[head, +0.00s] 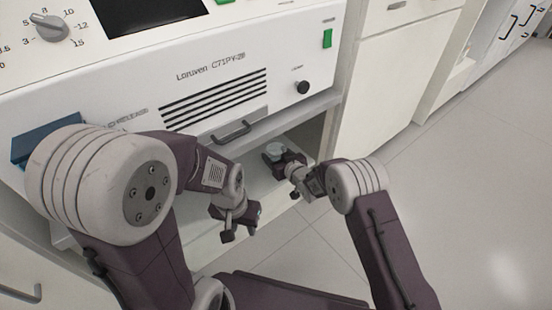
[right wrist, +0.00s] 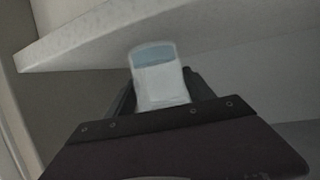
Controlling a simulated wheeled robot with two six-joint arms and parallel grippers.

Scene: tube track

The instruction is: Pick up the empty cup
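A small pale cup (head: 275,149) with a blue-grey top is in the low open bay under the white machine. In the right wrist view the cup (right wrist: 161,84) stands between the two dark fingers of my right gripper (right wrist: 160,92). The fingers flank it closely; whether they press on it I cannot tell. The cup's lower part is hidden by the gripper. In the head view my right gripper (head: 282,164) is at the bay opening. My left gripper (head: 239,229) is empty and open in front of the bay, lower and to the left.
The white machine (head: 215,84) with a dial, vents and a handle (head: 231,132) overhangs the bay. A pale shelf edge (right wrist: 75,48) passes close above the cup in the right wrist view. White cabinets (head: 385,90) stand to the right. The tiled floor (head: 450,200) is clear.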

